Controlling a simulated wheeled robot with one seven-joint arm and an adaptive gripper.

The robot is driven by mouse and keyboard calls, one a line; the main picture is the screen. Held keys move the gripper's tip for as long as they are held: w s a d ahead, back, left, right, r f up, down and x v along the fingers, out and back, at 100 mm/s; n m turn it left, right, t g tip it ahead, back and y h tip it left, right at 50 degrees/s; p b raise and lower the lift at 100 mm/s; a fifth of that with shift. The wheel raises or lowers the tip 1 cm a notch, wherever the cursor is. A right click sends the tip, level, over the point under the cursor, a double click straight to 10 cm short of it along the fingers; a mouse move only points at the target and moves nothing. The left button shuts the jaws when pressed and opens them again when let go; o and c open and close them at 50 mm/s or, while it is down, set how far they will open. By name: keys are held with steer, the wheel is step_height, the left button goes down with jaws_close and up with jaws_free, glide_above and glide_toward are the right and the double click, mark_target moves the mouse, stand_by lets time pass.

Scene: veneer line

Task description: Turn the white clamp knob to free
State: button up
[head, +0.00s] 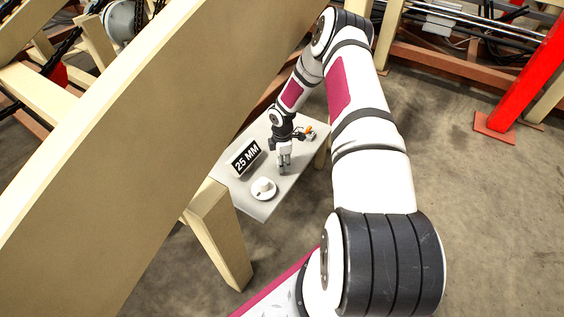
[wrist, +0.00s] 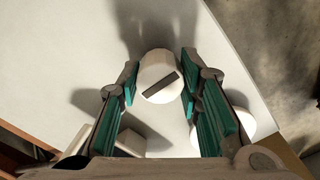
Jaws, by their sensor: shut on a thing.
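The white clamp knob (wrist: 154,70) is a round white piece with a dark bar across its face, tilted up to the right in the wrist view. My gripper (wrist: 159,84) has its green-padded fingers on either side of the knob and is shut on it. In the head view my gripper (head: 284,163) points down at the pale grey plate (head: 282,200). The knob is largely hidden by the fingers there.
A white round dial (head: 263,188) with a raised piece sits on the plate, left of my gripper. A "25 MM" sign (head: 246,157) stands behind it. An orange-tipped part (head: 308,130) is near the far right edge. A large beige beam (head: 150,130) crosses on the left.

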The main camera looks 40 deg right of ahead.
steer(key=shift+d+n, duration=0.15)
steer(key=shift+n, duration=0.35)
steer(key=o, duration=1.1)
steer(key=shift+o, duration=0.2)
steer(key=m, duration=0.4)
steer(key=shift+m, duration=0.4)
steer(key=m, duration=0.4)
steer(key=shift+b, duration=0.35)
steer(key=m, duration=0.4)
steer(key=shift+b, duration=0.35)
steer(key=shift+f+m+b, duration=0.1)
steer(key=shift+m+b, duration=0.25)
steer(key=shift+m, duration=2.05)
